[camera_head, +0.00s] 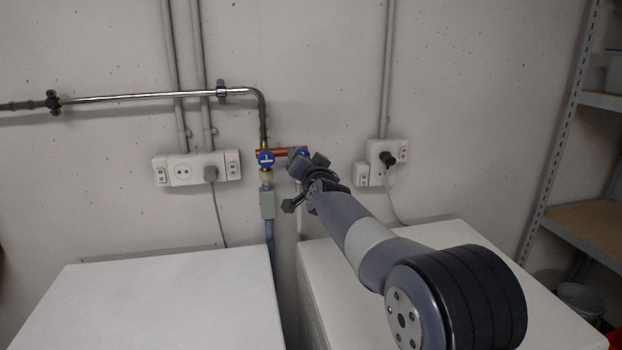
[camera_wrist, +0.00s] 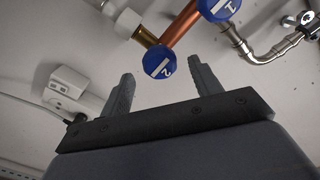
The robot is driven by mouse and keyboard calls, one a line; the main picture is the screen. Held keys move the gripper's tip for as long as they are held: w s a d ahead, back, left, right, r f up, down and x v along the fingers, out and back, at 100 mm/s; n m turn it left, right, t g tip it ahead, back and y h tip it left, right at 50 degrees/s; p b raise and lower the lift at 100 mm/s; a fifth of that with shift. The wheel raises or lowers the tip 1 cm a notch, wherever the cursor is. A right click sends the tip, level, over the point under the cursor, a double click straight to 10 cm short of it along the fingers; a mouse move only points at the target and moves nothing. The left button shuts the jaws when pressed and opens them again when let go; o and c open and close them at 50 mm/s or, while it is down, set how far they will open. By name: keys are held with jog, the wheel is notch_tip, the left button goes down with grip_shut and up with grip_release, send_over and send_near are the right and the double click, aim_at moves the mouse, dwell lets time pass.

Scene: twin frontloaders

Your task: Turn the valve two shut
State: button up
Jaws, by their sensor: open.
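Valve two is a round blue knob marked "2" with a white line. In the wrist view the knob (camera_wrist: 159,62) sits at the end of a copper pipe, in the gap between the tips of my gripper (camera_wrist: 162,82). The two grey fingers are spread apart, one on each side, with no clear contact. I cannot tell their depth relative to the knob. In the head view only a blue part of valve two (camera_head: 298,151) shows; my arm and gripper hide the rest.
Valve one (camera_head: 265,158) is a similar blue knob to the left on the same copper pipe (camera_head: 281,152). Wall sockets (camera_head: 197,168) flank the pipes. Two white machine tops (camera_head: 160,300) stand below with a narrow gap between them. A shelf rack (camera_head: 562,130) is at right.

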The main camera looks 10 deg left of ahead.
jog(key=b+v, duration=0.2)
jog(key=v, duration=0.4)
jog(key=shift+s+d, duration=0.2)
jog(key=shift+s, duration=0.15)
jog(key=shift+w, duration=0.1)
jog(key=shift+p+x, duration=2.6)
jog(key=shift+x, duration=2.75)
